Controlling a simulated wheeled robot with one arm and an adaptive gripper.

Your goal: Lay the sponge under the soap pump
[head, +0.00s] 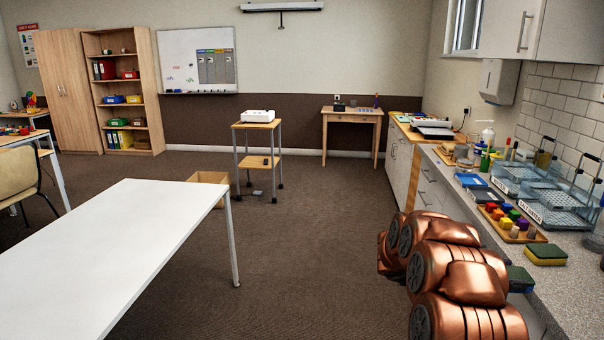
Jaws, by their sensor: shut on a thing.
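A sponge (545,255) with a green top and yellow body lies on the right-hand counter, near its front edge. A second dark green block (520,279), perhaps another sponge, shows just behind my arm; I cannot tell whether it is held or resting. A bottle with a white pump top (487,131), likely the soap pump, stands further back on the counter among other bottles. Its base is partly hidden. My copper arm fills the lower right in front of the counter. My gripper is not visible.
A white table (120,250) stands at the left. The floor between is clear.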

